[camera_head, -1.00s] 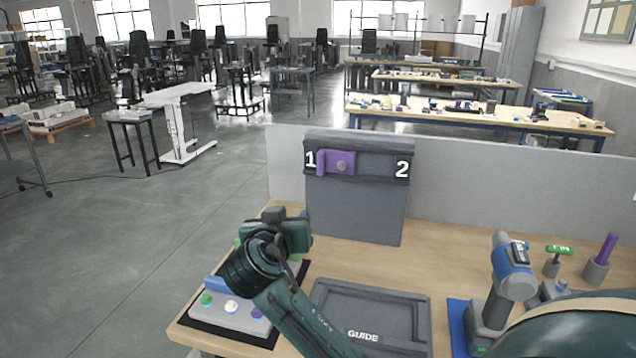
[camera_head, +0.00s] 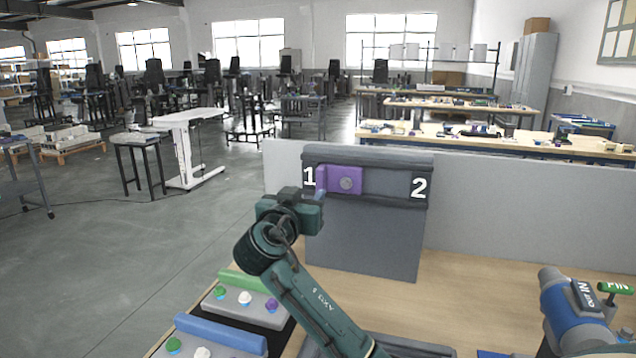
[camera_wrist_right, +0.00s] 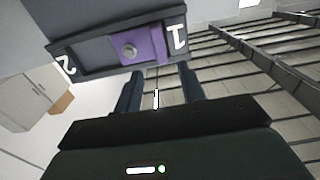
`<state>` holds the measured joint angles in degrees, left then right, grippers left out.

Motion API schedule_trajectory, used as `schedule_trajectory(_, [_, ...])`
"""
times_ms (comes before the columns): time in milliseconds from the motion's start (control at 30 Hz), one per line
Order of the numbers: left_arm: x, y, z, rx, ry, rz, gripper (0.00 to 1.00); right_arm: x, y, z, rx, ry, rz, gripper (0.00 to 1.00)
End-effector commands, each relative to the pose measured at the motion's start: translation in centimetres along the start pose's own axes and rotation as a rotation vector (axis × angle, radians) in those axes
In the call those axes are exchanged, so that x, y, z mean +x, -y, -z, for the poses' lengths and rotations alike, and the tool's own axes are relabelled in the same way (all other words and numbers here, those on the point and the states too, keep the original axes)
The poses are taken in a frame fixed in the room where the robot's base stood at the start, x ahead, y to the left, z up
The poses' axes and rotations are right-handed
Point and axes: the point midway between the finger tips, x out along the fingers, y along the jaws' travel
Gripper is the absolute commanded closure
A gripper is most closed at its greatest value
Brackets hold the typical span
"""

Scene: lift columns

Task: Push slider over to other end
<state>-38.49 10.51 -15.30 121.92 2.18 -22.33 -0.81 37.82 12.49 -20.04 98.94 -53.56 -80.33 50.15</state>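The purple slider (camera_head: 345,180) with its round grey knob sits at the "1" end of the grey track panel (camera_head: 366,239). The track is empty toward the "2" end. My right gripper (camera_head: 316,199) is just in front of the panel, below and left of the slider. In the right wrist view the picture is turned over, and the slider (camera_wrist_right: 148,46) lies beyond the two dark fingertips (camera_wrist_right: 160,80). The fingers are apart with nothing between them. I cannot tell whether a fingertip touches the slider. My left gripper is not in view.
A low grey partition (camera_head: 530,215) stands behind the wooden bench (camera_head: 480,285). A button board (camera_head: 245,302) and a blue bar (camera_head: 220,333) lie at the front left. A blue tool (camera_head: 570,310) stands at the right.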

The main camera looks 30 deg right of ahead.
Motion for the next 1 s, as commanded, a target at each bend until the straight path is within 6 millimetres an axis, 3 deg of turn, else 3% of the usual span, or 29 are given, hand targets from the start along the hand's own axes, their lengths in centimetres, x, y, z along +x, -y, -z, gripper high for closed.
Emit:
schedule_trajectory(200, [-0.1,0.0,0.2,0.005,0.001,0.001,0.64,4.7,-0.1,0.1,-0.002,-0.001,-0.003,0.6])
schedule_trajectory(400, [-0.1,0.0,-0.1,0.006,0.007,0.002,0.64,7.4,0.0,0.1,0.0,0.0,-0.001,0.6])
schedule_trajectory(833, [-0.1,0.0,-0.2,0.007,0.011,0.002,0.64,8.3,0.0,0.0,0.001,0.001,0.001,0.6])
schedule_trajectory(1000, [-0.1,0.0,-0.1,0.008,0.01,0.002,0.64,8.3,0.0,0.0,0.001,0.001,0.001,0.74])
